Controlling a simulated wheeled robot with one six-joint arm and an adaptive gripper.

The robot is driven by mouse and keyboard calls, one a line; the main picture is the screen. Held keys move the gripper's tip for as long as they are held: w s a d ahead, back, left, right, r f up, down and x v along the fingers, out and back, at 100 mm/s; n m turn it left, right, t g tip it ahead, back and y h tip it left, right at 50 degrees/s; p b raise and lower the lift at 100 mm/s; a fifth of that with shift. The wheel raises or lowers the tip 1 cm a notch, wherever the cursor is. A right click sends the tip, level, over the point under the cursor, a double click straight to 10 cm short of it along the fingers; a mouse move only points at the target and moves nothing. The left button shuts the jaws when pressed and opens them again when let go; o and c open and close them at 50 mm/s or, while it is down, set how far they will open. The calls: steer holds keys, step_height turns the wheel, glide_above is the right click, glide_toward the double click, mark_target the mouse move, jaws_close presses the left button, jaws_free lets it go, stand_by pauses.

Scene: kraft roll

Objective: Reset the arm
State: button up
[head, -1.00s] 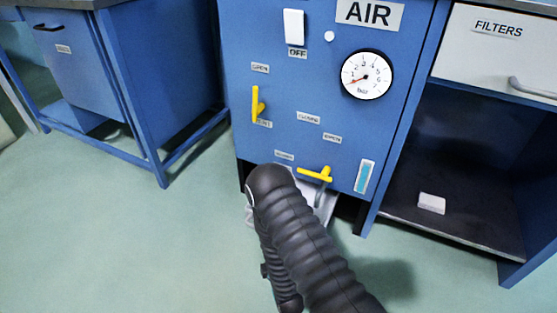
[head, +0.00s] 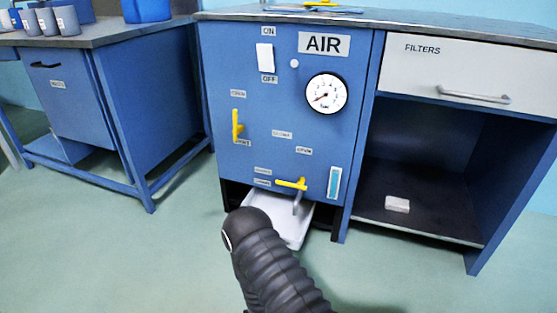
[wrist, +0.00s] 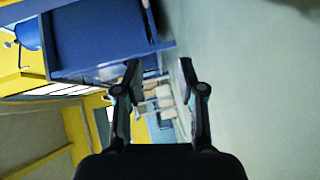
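My gripper (wrist: 160,85) shows in the wrist view with its two dark fingers apart and nothing between them. The wrist view looks sideways across the room, past a blue bench and the pale green floor. In the head view my dark ribbed arm rises from the bottom middle, in front of the blue air cabinet (head: 215,75). The gripper itself does not show in the head view. My arm covers part of a white tray (head: 293,232) on the floor under the cabinet.
The cabinet has a rocker switch (head: 265,57), a gauge (head: 326,93), an upright yellow handle (head: 237,126) and a sideways yellow handle (head: 291,184). A filters drawer (head: 470,70) is shut above a shelf holding a white block (head: 397,204). Another bench (head: 160,100) stands left. Floor between is clear.

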steer(key=w+d+r+m+g+h+p, duration=0.1)
steer(key=w+d+r+m, duration=0.15)
steer(key=r, duration=0.55)
steer(key=w+d+r+m+g+h+p, duration=0.1)
steer(key=w+d+r+m, duration=0.2)
steer(key=r, duration=0.6)
steer(key=w+d+r+m+g+h+p, duration=0.1)
steer(key=w+r+m+h+p, duration=0.15)
steer(key=w+r, duration=0.4)
steer(key=s+d+r+m+g+h+p, duration=0.1)
steer(key=s+d+r+m, duration=0.3)
steer(key=r, duration=0.4)
steer(key=s+d+r+m+g+p, duration=0.1)
steer(key=s+d+r, duration=0.4)
steer(key=s+r, duration=0.25)
steer(key=s+d+r+m+g+h+p, duration=0.1)
steer(key=s+d+r+m, duration=0.25)
steer(key=r, duration=0.45)
steer(key=s+d+r+m+g+p, duration=0.1)
steer(key=s+d+r+m, duration=0.1)
steer(key=s, duration=0.7)
steer(key=s+d+r+m+g, duration=0.2)
steer(key=s+d+r+m, duration=0.1)
steer(key=s, duration=0.6)
steer(key=shift+s+d+r+h+p, duration=0.35)
steer(key=shift+d+r, duration=0.3)
steer(key=shift+d, duration=0.15)
steer(key=shift+o, duration=0.3)
